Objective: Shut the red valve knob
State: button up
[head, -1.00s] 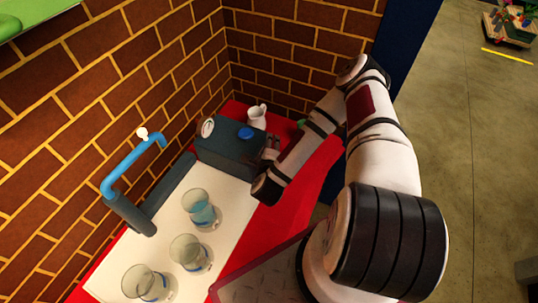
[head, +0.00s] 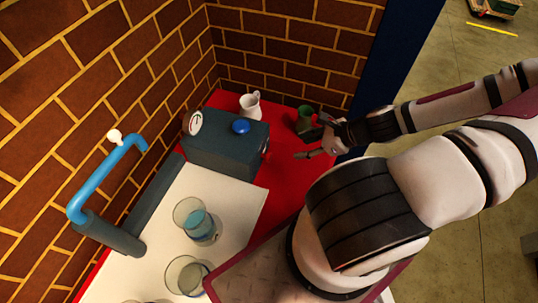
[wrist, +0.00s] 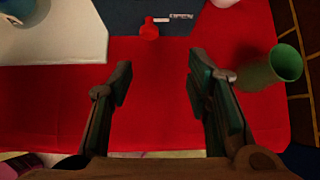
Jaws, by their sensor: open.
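The red valve knob (wrist: 149,29) shows in the wrist view at the top, a little left of the middle, against the dark box (wrist: 124,14). In the head view the box (head: 222,150) stands on the red table, and a small red bit of the knob (head: 265,154) shows at its right side. My gripper (head: 309,138) is open and empty, to the right of the box and apart from the knob. In the wrist view the gripper (wrist: 160,76) has its two fingers spread, with red tabletop between them and the knob beyond the tips.
A green cup (wrist: 286,63) stands right of my gripper; it also shows in the head view (head: 305,117). A white jug (head: 250,106) is behind the box. Glasses (head: 195,220) stand on the white board (head: 240,208). A blue pipe (head: 100,182) and brick wall (head: 165,60) are at left.

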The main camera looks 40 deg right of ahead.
jog(key=shift+y, duration=0.4)
jog(key=x, duration=0.4)
jog(key=b+x, duration=0.1)
jog(key=x, duration=0.3)
jog(key=a+x, duration=0.1)
jog(key=x, duration=0.3)
jog(key=shift+a+f+b, duration=0.2)
jog(key=shift+b, duration=0.1)
grip_shut()
